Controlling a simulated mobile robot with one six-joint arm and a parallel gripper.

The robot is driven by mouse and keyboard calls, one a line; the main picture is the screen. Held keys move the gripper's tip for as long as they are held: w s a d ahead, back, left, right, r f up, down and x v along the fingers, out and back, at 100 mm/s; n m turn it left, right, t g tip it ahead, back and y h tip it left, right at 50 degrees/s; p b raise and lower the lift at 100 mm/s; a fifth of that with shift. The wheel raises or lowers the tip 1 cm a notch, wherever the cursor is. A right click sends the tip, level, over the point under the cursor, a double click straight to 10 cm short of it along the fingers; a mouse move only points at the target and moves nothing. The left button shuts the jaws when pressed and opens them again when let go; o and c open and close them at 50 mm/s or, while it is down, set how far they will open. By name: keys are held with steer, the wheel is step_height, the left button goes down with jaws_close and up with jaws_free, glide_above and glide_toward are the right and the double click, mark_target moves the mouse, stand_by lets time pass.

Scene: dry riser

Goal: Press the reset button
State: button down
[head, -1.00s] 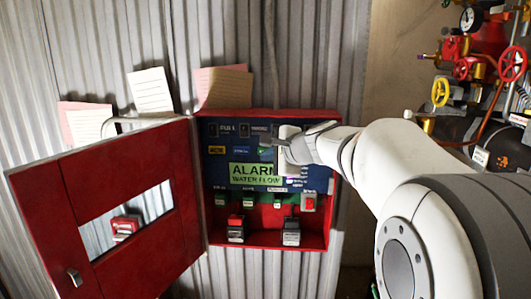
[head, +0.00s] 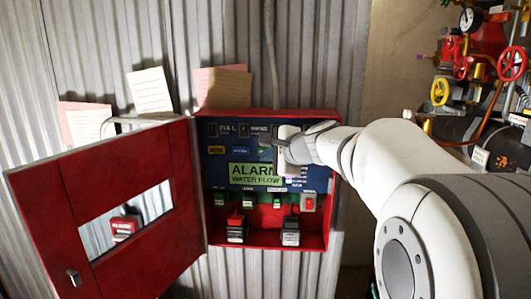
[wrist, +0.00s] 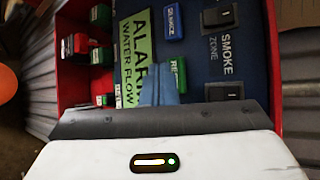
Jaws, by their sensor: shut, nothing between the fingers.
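The reset button is a green block with "RE" readable on it (wrist: 178,75), on the dark blue face of the alarm panel (head: 216,166). In the wrist view my fingertips (wrist: 160,92) show as a bluish shape just beside the button, over the lower edge of the green "ALARM WATER FLOW" display (wrist: 133,60). Whether they touch the button I cannot tell. In the head view my gripper (head: 276,144) is in front of the panel's upper right and hides part of it. The gripper is shut and empty.
A blue button (wrist: 173,20) and black smoke-zone rocker switches (wrist: 222,17) lie close to the reset button. The red panel door (head: 60,185) stands open to the left. Red and yellow valve wheels (head: 440,92) are at the right.

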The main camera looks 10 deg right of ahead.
stand_by(0.4)
steer(key=shift+w+d, duration=0.15)
steer(key=shift+w, duration=0.3)
steer(key=shift+w+d, duration=0.15)
steer(key=shift+w, duration=0.3)
stand_by(0.7)
steer(key=shift+s, duration=0.15)
steer(key=shift+s+a+b, duration=0.3)
steer(key=shift+s+b, duration=0.05)
steer(key=shift+s, duration=0.4)
steer(key=shift+s, duration=0.1)
steer(key=s, duration=0.1)
steer(key=s+a, duration=0.1)
steer(key=s, duration=0.1)
steer(key=s+b, duration=0.1)
steer(key=shift+s+a, duration=0.25)
stand_by(0.6)
